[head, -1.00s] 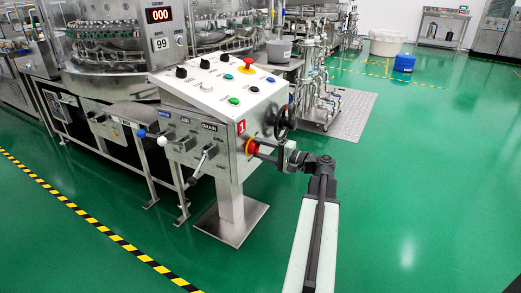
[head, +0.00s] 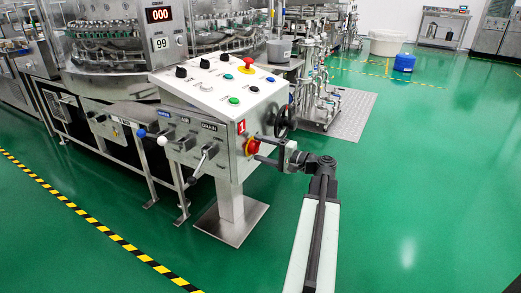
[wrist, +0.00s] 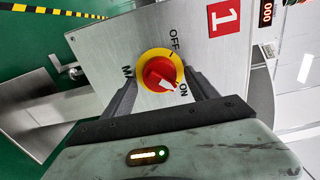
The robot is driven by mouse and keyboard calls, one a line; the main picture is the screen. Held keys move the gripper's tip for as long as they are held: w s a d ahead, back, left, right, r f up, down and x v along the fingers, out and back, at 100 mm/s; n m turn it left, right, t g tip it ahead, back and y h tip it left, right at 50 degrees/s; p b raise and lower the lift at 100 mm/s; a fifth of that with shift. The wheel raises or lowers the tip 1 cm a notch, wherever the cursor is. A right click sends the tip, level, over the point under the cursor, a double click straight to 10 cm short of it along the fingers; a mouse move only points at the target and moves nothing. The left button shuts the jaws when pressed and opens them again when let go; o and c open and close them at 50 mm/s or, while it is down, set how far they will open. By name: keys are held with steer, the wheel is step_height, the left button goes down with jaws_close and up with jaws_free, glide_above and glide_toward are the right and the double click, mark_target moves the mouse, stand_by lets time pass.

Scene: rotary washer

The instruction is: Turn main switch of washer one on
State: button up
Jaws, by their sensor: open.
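The main switch is a red knob on a yellow ring on the steel side plate of the control box. It shows in the wrist view (wrist: 160,73) and in the head view (head: 251,146). In the wrist view the white mark on the knob points toward the ON label (wrist: 184,89), away from the OFF label (wrist: 174,38). My gripper (wrist: 163,82) is open, with one finger on each side of the knob and gaps between. In the head view my gripper (head: 258,149) reaches the switch from the right.
A red label 1 (head: 241,127) sits above the switch. A black handwheel (head: 285,121) stands out just above my gripper. The control box (head: 213,88) carries several knobs and buttons on top, and levers on its front.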

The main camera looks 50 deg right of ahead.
steer(key=v, duration=0.7)
steer(key=shift+s, duration=0.2)
